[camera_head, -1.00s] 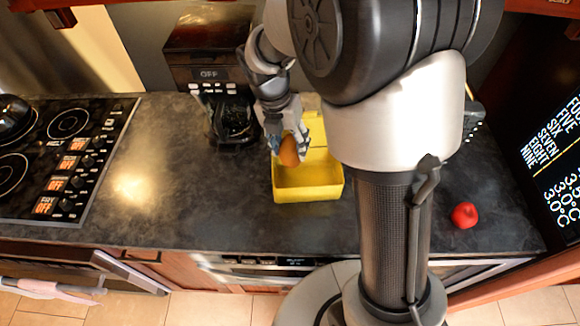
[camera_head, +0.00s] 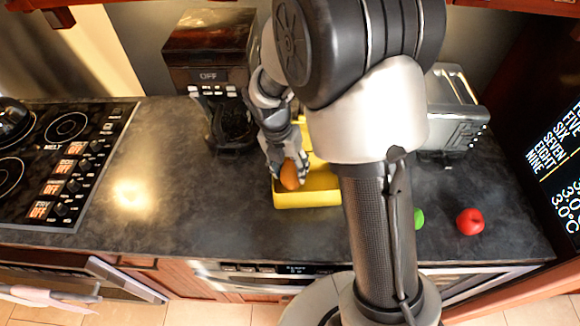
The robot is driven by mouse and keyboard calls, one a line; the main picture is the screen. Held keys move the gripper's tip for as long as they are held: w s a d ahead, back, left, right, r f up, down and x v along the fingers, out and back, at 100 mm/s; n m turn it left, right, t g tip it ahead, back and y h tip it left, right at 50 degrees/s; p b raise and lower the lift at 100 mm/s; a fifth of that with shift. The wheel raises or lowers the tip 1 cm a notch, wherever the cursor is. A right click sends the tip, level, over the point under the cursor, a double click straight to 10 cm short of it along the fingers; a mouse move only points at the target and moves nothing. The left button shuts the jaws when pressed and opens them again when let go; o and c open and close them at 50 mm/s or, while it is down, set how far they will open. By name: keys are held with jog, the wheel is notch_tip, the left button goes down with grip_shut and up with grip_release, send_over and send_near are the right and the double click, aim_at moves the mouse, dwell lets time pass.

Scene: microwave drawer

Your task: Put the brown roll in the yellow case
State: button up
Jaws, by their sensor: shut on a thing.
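The brown roll (camera_head: 289,176) is held between the fingers of my gripper (camera_head: 287,167), which is shut on it. The yellow case (camera_head: 308,195) sits on the dark counter with its lid raised at the back. The roll shows over the left part of the case's opening. I cannot tell whether it touches the case floor or hangs just above it. My arm hides much of the case's right side and lid.
A red apple-like object (camera_head: 470,221) and a partly hidden green one (camera_head: 418,218) lie on the counter to the right. A coffee machine (camera_head: 210,70) stands behind left, a silver toaster (camera_head: 452,108) behind right. A stovetop (camera_head: 60,160) is at left. The counter between is clear.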

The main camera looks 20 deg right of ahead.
aim_at(282, 173)
jog(key=shift+f, duration=0.5)
jog(key=o, duration=0.8)
jog(key=shift+c, duration=0.2)
notch_tip(282, 173, up, 13)
jog(key=a+p, duration=0.2)
jog(key=p, duration=0.2)
jog(key=s+d+r+m+t+y, duration=0.1)
jog(key=s+d+r+m+t, duration=0.1)
jog(key=s+r+m, duration=0.85)
jog(key=s+r+m+t+y, duration=0.1)
jog(key=s+m+t, duration=0.1)
jog(key=s+m, duration=0.9)
jog(key=m, duration=0.7)
jog(key=shift+t, duration=0.4)
